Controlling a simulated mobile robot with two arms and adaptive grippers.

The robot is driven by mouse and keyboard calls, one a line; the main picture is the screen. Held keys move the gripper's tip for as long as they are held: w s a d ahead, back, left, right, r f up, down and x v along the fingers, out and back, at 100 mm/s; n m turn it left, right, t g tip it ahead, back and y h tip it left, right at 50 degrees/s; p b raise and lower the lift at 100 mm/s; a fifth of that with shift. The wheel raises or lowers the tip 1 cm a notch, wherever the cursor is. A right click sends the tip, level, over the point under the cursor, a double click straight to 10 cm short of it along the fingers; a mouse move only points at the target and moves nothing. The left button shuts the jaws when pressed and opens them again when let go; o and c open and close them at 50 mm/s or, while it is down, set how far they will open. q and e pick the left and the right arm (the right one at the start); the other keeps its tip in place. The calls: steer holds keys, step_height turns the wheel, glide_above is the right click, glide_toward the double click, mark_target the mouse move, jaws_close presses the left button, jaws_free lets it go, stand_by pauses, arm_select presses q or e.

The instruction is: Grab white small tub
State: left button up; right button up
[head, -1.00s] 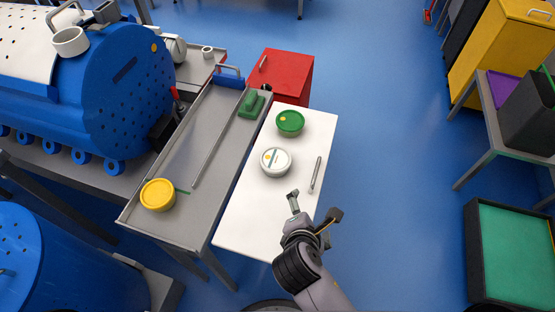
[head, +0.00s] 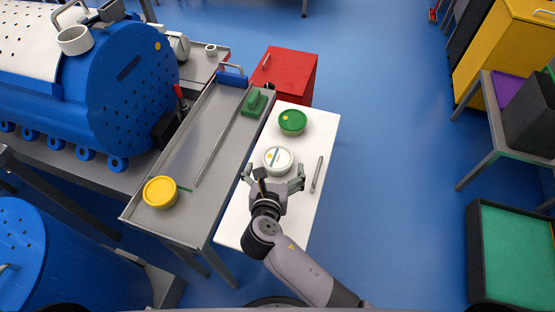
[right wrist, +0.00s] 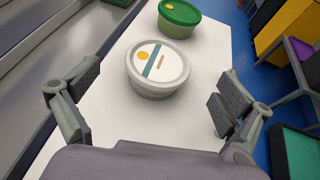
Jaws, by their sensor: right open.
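The white small tub (head: 278,159) stands upright on the white table (head: 232,226). Its lid has a yellow dot and a teal stripe. My right gripper (head: 273,175) is open, just on the near side of the tub, with its fingers spread to either side. In the right wrist view the tub (right wrist: 157,70) lies ahead, between and beyond the two fingers (right wrist: 155,108), with a gap on both sides. Nothing is held. My left gripper does not show.
A green tub (head: 292,122) stands behind the white one. A metal bar handle (head: 317,174) lies at the table's right. The grey tray bench (head: 209,143) at left holds a yellow tub (head: 160,192) and a green block (head: 253,103). A red cabinet (head: 290,72) stands behind.

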mark_target(277, 158)
steer(key=x, duration=0.7)
steer(key=shift+w+f, duration=0.1)
steer(key=shift+f, duration=0.3)
steer(key=shift+c, duration=0.4)
steer(key=c, duration=1.3)
